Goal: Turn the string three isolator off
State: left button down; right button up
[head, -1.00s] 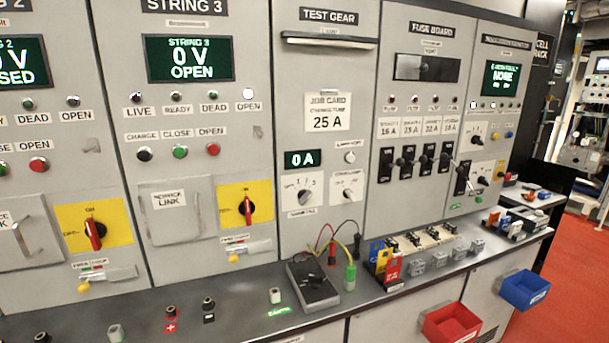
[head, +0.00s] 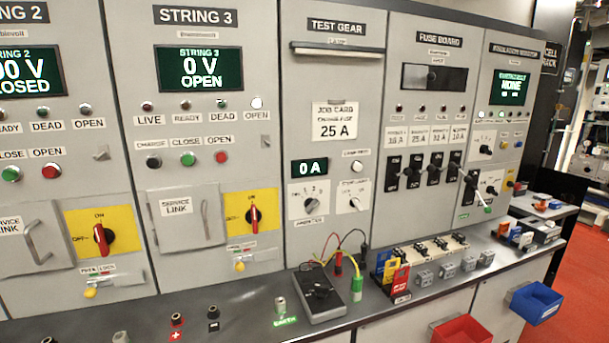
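The string three panel (head: 135,90) stands left of centre, and its display (head: 200,68) reads "STRING 3, 0 V, OPEN". Its isolator is a red rotary handle (head: 254,217) on a yellow plate (head: 235,203). The handle stands near upright, toward the ON mark at the top; an OFF mark is at the left. A small yellow-tipped latch (head: 240,265) sits below the plate. The white open lamp (head: 257,103) looks lit. Neither of my grippers is in view.
A similar red isolator (head: 101,239) belongs to string two at left. The service link door (head: 186,217) is shut. On the bench (head: 230,310) are a meter (head: 322,293) with leads, coloured tags (head: 392,272) and terminals. Red (head: 462,329) and blue (head: 535,302) bins hang at the front.

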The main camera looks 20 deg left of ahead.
aim_at(253, 216)
jog(key=i+l+u, duration=0.2)
jog(key=l+u, duration=0.15)
jog(key=u, duration=0.15)
jog(key=i+l+u, duration=0.1)
jog(key=l+u, duration=0.4)
jog(key=j, duration=0.1)
